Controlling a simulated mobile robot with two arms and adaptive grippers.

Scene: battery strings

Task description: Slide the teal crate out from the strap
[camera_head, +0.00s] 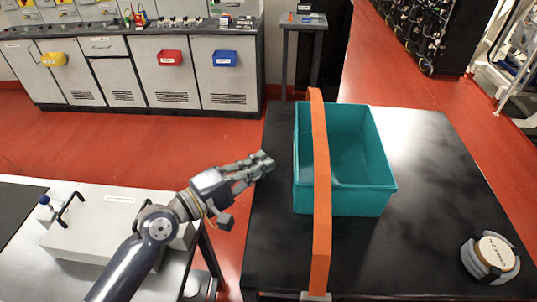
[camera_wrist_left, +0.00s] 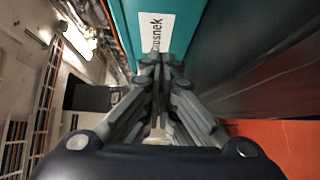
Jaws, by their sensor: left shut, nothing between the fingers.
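The teal crate (camera_head: 370,160) stands upright and open-topped on the black table (camera_head: 410,250). An orange strap (camera_head: 321,190) runs front to back over the crate near its left end. My left gripper (camera_head: 268,162) is shut and empty, just left of the crate's left wall. Its fingers (camera_wrist_left: 160,65) point at the label; I cannot tell whether they touch the wall. My right gripper is not in view.
The table right of the crate is clear. A grey case (camera_head: 105,225) lies on a bench at the left. Red floor (camera_head: 140,150) separates the cabinets behind.

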